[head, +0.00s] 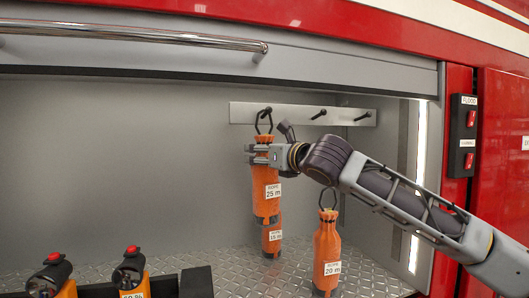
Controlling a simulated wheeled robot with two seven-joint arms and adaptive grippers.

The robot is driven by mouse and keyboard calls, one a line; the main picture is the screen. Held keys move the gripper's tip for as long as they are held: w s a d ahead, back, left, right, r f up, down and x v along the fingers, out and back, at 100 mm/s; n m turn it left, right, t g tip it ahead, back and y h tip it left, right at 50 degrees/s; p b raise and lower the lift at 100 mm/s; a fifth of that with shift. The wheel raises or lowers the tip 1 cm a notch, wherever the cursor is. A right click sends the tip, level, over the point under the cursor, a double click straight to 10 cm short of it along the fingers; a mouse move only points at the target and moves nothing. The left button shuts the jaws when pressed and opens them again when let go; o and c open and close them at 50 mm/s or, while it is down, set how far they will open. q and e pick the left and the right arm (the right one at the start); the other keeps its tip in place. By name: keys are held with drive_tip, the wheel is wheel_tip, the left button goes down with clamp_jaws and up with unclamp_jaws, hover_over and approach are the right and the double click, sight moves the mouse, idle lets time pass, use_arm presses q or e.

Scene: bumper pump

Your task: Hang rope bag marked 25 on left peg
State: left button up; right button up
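The orange rope bag marked 25 m (265,205) hangs upright in my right gripper (258,154), whose fingers are shut around its upper part. The bag's black loop (258,121) stands up at the left peg (268,111) on the metal peg rail (243,112). I cannot tell whether the loop is around the peg or just in front of it. My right arm comes in from the right. My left gripper is not in view.
An orange bag (272,243), label partly readable, stands behind and below the 25 m bag. The 20 m bag (327,250) stands on the tread-plate floor (225,268) under my arm. Middle peg (319,114) and right peg (362,116) are bare. Two black-and-orange devices (50,275) (130,272) stand front left.

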drive_tip(key=shift+s+r, duration=0.1)
idle(0.3)
drive_tip(key=shift+s+d, duration=0.45)
drive_tip(key=shift+s, duration=0.05)
drive_tip(key=v, duration=1)
drive_tip(key=shift+s, duration=0.2)
drive_tip(key=shift+d, duration=0.1)
